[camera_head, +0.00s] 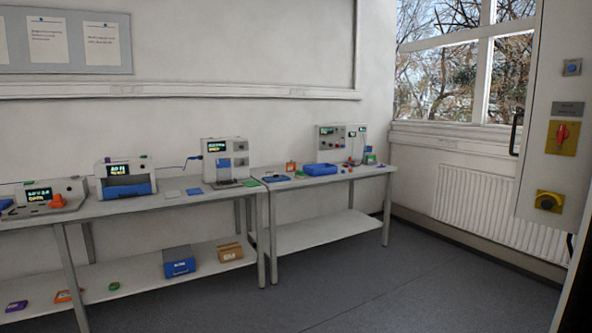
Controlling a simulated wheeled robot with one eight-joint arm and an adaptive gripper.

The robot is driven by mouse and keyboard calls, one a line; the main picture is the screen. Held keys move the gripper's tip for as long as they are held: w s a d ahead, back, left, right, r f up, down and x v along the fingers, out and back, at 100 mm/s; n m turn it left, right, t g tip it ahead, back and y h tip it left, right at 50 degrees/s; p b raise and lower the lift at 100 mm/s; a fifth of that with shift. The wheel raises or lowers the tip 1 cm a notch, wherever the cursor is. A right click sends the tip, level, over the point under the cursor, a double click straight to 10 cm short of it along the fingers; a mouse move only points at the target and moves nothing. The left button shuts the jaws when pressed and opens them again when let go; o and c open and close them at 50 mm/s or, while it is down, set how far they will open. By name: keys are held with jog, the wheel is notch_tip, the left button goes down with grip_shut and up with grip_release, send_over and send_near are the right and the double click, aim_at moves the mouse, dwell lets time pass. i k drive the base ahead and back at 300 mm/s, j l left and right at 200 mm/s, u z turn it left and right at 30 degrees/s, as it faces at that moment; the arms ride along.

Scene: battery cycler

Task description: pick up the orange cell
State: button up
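Several orange objects show, and I cannot tell which is the orange cell. One small orange block (57,201) sits at the left instrument (38,192) on the left bench. A small orange-red item (291,167) stands near the back of the right bench (330,178). A flat orange item (66,296) lies on the left bench's lower shelf (140,292), partly hidden by a table leg. My gripper is not in view.
A blue tray (320,169) and a grey instrument (340,143) stand on the right bench. A blue box (179,262) and a brown box (230,252) sit on the left lower shelf. The grey floor (400,285) in front is clear. A wall cabinet (553,130) stands at right.

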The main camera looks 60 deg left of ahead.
aim_at(290, 168)
jog(key=u, duration=2.1)
jog(key=z, duration=2.15)
jog(key=i+j+u, duration=1.2)
jog(key=i+u, duration=0.15)
jog(key=i, duration=0.15)
jog(key=i+j+u, duration=0.1)
jog(key=i+u, duration=0.2)
jog(key=i, duration=0.2)
jog(key=i+u, duration=0.1)
jog(key=i, duration=0.6)
jog(key=i+l+u, duration=0.1)
jog(key=i, duration=0.6)
jog(key=i+l+u, duration=0.1)
jog(key=i, duration=0.6)
